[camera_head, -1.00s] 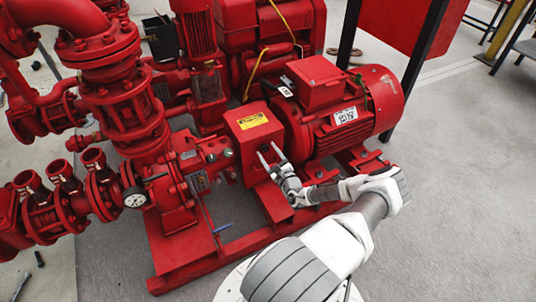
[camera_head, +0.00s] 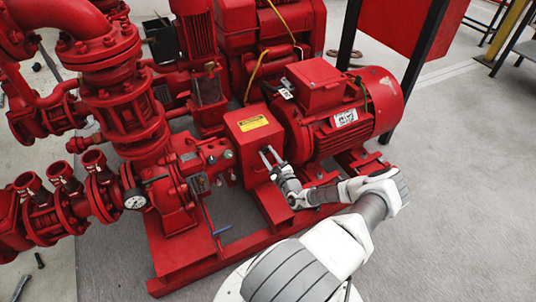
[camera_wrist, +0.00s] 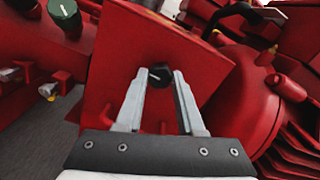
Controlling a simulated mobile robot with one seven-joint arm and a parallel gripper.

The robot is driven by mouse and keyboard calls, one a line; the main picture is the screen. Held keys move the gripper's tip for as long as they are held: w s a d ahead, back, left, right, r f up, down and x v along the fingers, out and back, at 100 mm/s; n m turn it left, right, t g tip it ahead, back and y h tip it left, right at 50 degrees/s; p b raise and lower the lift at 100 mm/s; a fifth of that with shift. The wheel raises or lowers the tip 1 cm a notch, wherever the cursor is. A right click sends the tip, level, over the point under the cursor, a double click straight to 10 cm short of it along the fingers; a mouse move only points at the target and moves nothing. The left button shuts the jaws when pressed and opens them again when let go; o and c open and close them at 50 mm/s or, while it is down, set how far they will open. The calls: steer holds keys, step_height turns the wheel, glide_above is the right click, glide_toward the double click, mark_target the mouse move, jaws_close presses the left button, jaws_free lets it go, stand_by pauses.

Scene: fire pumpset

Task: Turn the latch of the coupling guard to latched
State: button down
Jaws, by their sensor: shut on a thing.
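The coupling guard is a red box (camera_head: 250,135) with a yellow warning label, between the pump and the motor. Its latch is a small black round knob with a light mark on it, seen in the wrist view (camera_wrist: 159,76) on the guard's red face. My gripper (camera_head: 269,153) reaches the guard's near side. In the head view the knob itself is too small or hidden to make out.
The red motor (camera_head: 342,110) stands right of the guard, and the pump with its pipes (camera_head: 125,110) stands left. The grey floor (camera_head: 460,200) at the right is clear.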

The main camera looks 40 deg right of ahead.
steer(key=m+p, duration=0.1)
steer(key=m, duration=0.3)
steer(key=shift+m+p, duration=0.3)
steer(key=shift+p, duration=0.05)
steer(key=m, duration=0.9)
steer(key=shift+f, duration=0.1)
steer(key=shift+m+b, duration=0.3)
steer(key=shift+m, duration=1.6)
steer(key=c, duration=0.5)
jaws_free()
steer(key=shift+s, duration=0.1)
